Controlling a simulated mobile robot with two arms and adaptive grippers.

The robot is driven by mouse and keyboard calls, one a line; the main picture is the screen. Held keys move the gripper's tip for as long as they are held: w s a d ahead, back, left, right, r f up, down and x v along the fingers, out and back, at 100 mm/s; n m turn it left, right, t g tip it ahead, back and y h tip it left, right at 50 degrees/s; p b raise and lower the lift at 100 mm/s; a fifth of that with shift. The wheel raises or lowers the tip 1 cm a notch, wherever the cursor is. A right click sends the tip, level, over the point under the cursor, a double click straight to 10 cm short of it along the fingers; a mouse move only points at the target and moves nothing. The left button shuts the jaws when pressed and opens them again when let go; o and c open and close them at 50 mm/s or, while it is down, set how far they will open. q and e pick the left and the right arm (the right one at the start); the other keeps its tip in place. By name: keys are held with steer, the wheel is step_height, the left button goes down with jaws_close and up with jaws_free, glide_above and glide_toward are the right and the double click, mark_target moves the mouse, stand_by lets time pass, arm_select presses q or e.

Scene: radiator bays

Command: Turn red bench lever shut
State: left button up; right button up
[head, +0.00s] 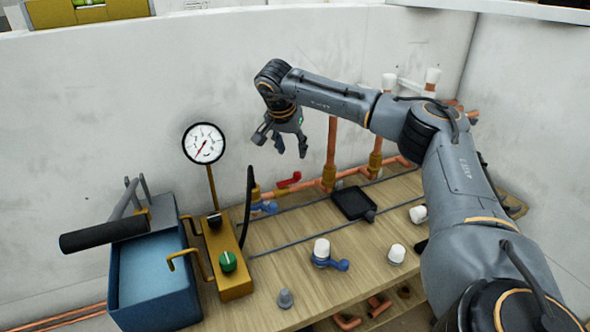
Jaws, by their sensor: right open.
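The red lever (289,180) sits on the copper pipe (309,189) at the back of the wooden bench. Its handle looks roughly in line with the pipe and slants slightly up to the right. My right gripper (281,146) hangs above the lever, fingers spread and pointing down, open and empty. A clear gap shows between the fingertips and the lever. The lever's pivot is too small to make out clearly. My left gripper is out of view.
A blue lever (264,207) is close to the red one at left. A pressure gauge (203,143) on a yellow block and a blue pump box (155,278) stand left. A black tray (353,203), white caps and a blue-handled valve (328,259) occupy the bench. A wall rises behind.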

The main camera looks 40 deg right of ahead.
mark_target(297, 173)
steer(key=p+x, duration=0.1)
steer(key=x, duration=0.9)
steer(key=shift+w+d+f, duration=0.1)
steer(key=shift+d+f, duration=0.15)
steer(key=shift+f, duration=0.45)
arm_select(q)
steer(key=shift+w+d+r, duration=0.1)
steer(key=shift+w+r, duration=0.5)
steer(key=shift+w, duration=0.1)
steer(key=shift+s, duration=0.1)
arm_select(e)
steer(key=shift+c, duration=0.7)
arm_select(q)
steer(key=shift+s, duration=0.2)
arm_select(e)
jaws_close()
